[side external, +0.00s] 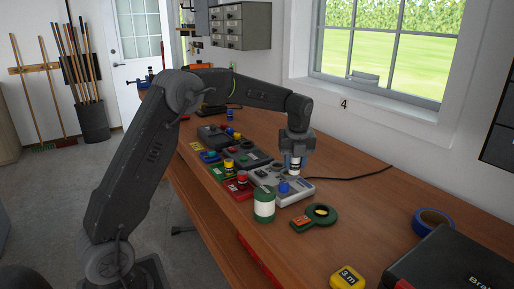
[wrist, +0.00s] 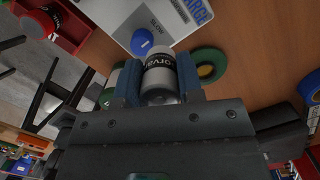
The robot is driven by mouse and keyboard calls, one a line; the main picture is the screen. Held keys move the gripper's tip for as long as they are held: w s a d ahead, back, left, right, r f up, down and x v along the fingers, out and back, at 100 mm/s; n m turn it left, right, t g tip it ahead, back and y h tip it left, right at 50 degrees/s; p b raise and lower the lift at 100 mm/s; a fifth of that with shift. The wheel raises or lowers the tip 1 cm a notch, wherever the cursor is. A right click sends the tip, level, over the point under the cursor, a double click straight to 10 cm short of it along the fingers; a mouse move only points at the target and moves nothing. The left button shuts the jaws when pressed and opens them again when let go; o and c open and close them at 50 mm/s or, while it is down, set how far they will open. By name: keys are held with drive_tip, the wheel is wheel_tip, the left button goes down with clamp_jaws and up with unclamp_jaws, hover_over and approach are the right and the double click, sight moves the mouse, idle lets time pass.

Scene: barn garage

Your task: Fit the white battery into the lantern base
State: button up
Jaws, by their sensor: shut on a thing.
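My gripper (side external: 296,166) is shut on the white battery (side external: 295,163), a white cylinder with a black band and dark lettering. In the wrist view the battery (wrist: 160,80) sits between the two blue-grey fingers. In the side view it hangs upright over the pale grey charger (side external: 296,197); whether it touches the charger is unclear. A green round piece with a dark opening and yellow inside (side external: 320,213), possibly the lantern base, lies flat to the right. It shows as a green ring (wrist: 209,58) in the wrist view. I cannot tell for certain which piece is the base.
A green-and-white cylinder (side external: 264,206) stands close in front of the charger. A blue knob (side external: 283,187) rises from the charger. Left are a red tray (side external: 238,190) and several devices. Blue tape (side external: 433,220), a yellow tape measure (side external: 347,279) and a dark case (side external: 455,265) lie right.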

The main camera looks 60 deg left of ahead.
drive_tip(key=m, duration=0.1)
hover_over(321, 211)
drive_tip(key=shift+s+d+f, duration=0.1)
drive_tip(key=shift+d+f, duration=0.05)
drive_tip(key=shift+f, duration=3.1)
drive_tip(key=shift+f, duration=0.65)
drive_tip(key=o, duration=0.7)
drive_tip(key=shift+r, duration=0.15)
wheel_tip(321, 211, up, 11)
drive_tip(key=d, duration=0.1)
drive_tip(key=shift+s, duration=0.4)
